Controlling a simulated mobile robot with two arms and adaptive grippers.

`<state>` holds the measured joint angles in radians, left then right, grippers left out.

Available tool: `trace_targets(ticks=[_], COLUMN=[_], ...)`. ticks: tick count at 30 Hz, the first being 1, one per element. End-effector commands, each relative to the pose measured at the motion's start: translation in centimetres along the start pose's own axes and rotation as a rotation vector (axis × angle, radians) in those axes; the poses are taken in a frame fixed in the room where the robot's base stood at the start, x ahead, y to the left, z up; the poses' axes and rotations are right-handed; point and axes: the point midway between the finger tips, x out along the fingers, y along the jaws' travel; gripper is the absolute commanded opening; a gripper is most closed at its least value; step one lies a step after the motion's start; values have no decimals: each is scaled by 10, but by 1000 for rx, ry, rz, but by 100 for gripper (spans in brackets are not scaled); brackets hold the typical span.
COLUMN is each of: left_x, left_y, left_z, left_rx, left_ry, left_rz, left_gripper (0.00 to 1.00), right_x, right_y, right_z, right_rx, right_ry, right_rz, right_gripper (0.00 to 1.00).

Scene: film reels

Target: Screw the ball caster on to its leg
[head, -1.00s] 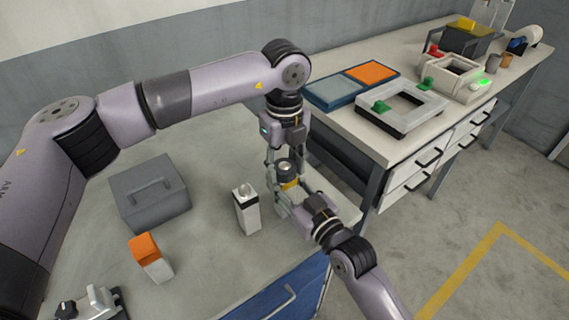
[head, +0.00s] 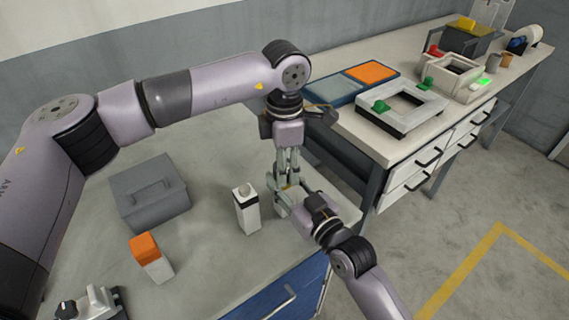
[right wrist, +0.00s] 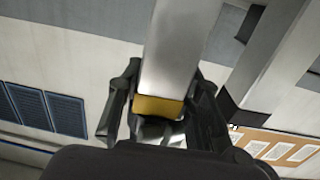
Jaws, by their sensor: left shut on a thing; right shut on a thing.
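In the head view my left gripper (head: 287,176) points straight down and is shut on the ball caster, which its fingers hide. My right gripper (head: 282,196) comes in from the lower right and is shut on the leg, just below the left fingertips. In the right wrist view the leg (right wrist: 178,50) is a silver bar with a yellow band (right wrist: 158,106), between the dark fingers of my right gripper (right wrist: 160,120). I cannot tell how far the caster sits on the leg.
A white upright block with a rounded top (head: 246,212) stands close left of the grippers. A grey case (head: 150,195) and an orange-topped block (head: 150,257) are further left on the grey table. A bench (head: 335,120) with trays and frames lies behind right.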

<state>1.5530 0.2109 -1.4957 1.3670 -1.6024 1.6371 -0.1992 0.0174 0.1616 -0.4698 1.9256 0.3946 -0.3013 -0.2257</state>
Motion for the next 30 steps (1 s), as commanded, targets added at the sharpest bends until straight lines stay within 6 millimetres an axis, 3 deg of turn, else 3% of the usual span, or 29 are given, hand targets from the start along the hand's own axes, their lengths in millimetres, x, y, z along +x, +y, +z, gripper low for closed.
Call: trace_targets(ticks=[3, 9, 21, 22, 30], left_x=[0, 0, 0, 0, 0], left_y=[1, 1, 1, 1, 1], left_z=[0, 0, 0, 0, 0], left_rx=[224, 497, 562, 561, 561], left_ry=[-1, 0, 0, 1, 0], left_rz=[2, 2, 2, 2, 1], left_gripper=[7, 7, 7, 42, 60], right_x=[0, 0, 0, 0, 0], right_y=[0, 0, -1, -1, 0], right_z=[0, 0, 0, 0, 0], right_rx=[0, 0, 0, 0, 0], right_ry=[1, 1, 1, 1, 0], right_rz=[-1, -1, -1, -1, -1], right_gripper=[0, 0, 0, 0, 0])
